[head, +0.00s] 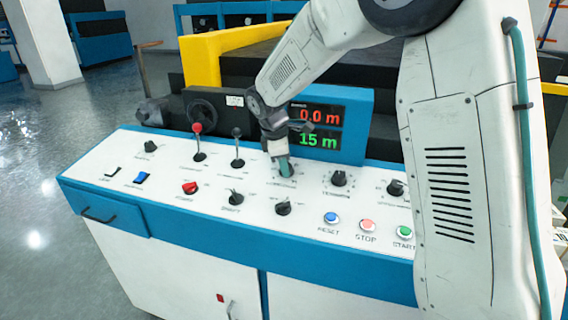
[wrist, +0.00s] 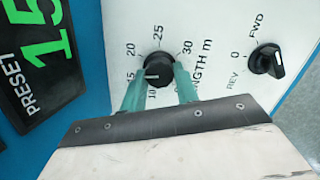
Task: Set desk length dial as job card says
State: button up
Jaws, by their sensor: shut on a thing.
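The length dial (wrist: 160,66) is a black round knob in the wrist view, with printed marks including 10, 20, 25 and 30 around it. Its white pointer line points left, toward the mark partly cut to "5" beside my finger. My gripper (wrist: 160,84) has its two green fingers on either side of the knob, shut on it. In the head view my gripper (head: 284,166) reaches down to the white panel and mostly hides the dial. The display (head: 318,128) reads 0.0 m in red and 15 m in green; the wrist view shows PRESET 15 (wrist: 38,50). No readable job card shows.
A REV-0-FWD knob (wrist: 267,61) sits right of the dial in the wrist view. The white panel (head: 110,150) carries a red-knobbed lever (head: 198,130), a black lever (head: 237,135), several knobs, and blue RESET (head: 331,218), red STOP (head: 368,225) and green START (head: 404,232) buttons.

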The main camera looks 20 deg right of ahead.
jog(key=shift+r+n, duration=0.1)
jog(key=shift+n, duration=1.4)
jog(key=o, duration=1)
jog(key=v, duration=0.7)
jog(key=shift+s+a+r, duration=0.1)
jog(key=shift+s+r, duration=0.05)
jog(key=shift+r, duration=0.15)
